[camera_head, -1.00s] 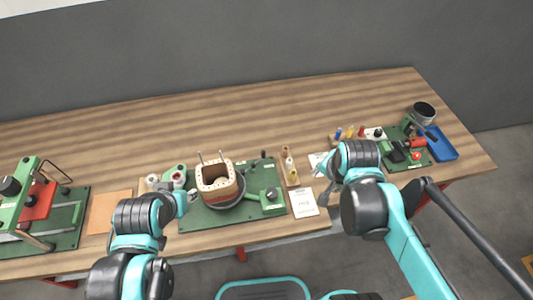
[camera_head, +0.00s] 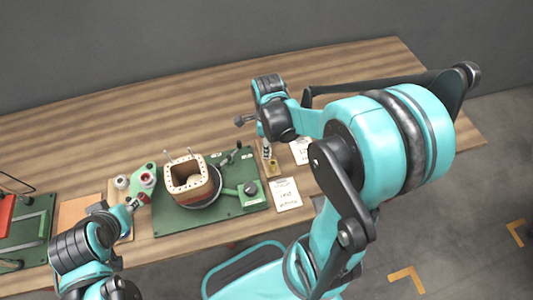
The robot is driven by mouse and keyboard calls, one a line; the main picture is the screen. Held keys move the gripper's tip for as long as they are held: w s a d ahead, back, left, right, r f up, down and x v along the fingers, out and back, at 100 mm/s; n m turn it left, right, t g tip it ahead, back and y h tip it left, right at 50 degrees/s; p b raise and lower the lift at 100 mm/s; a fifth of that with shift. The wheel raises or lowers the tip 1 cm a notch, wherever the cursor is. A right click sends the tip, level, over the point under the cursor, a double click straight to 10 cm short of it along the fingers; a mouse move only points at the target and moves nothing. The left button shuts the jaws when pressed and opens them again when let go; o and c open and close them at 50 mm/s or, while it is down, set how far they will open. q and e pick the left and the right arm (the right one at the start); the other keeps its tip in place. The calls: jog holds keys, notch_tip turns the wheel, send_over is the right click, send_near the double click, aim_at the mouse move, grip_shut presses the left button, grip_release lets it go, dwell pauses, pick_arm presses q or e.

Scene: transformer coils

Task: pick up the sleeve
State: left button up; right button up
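I cannot tell for sure which part is the sleeve. A narrow wooden rack (camera_head: 272,170) right of the green board holds small upright parts, partly hidden by my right arm. My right gripper (camera_head: 247,121) is above the table near the back of this rack, largely hidden by its own wrist; its opening cannot be made out. My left gripper (camera_head: 136,204) is low at the left edge of the green board, just in front of a green holder with red and white spools (camera_head: 146,178). Its fingers are too small to read.
A square coil former (camera_head: 187,178) with upright pins sits in a round dish on the green board (camera_head: 230,207). A white card (camera_head: 286,194) lies to its right. A red and green press stands at the far left. The back of the table is clear.

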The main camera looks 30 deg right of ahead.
notch_tip(320, 180, down, 4)
jog(key=shift+d+r+b, duration=0.1)
jog(key=shift+r+b, duration=0.1)
jog(key=shift+b, duration=0.5)
jog(key=shift+r, duration=0.1)
jog(key=c, duration=0.8)
jog(key=shift+r, duration=0.1)
jog(key=r+p, duration=0.1)
jog(key=r, duration=0.1)
jog(key=r+p, duration=0.2)
jog(key=shift+s+d+r, duration=0.1)
jog(key=shift+s+r, duration=0.1)
jog(key=shift+r, duration=0.2)
jog(key=s+d+r+p, duration=0.2)
jog(key=s+r, duration=0.1)
jog(key=s, duration=0.2)
jog(key=s+d+r+p, duration=0.2)
jog(key=s+r, duration=0.1)
jog(key=s, duration=0.2)
jog(key=shift+s+d, duration=0.15)
jog(key=shift+d, duration=0.2)
